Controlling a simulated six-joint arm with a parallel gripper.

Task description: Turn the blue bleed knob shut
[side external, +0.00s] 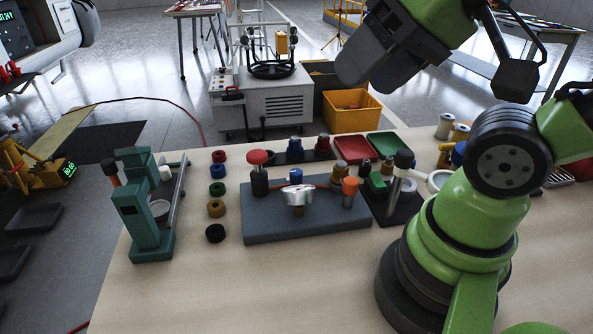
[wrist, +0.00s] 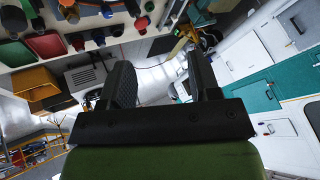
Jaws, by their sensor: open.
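The blue bleed knob (side external: 296,174) sits low on a grey block (side external: 310,226) on the workbench, in the side external view. A silver handle (side external: 297,194) stands just in front of it and partly hides its lower part. My gripper (side external: 360,74) is high above the bench, up and to the right of the knob, and well apart from it. In the wrist view my gripper (wrist: 160,82) has its two dark fingers spread with nothing between them. Several small knobs show upside down at the top of that view; I cannot tell which is the bleed knob.
Red (side external: 353,149) and green trays lie behind. The front bench is clear.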

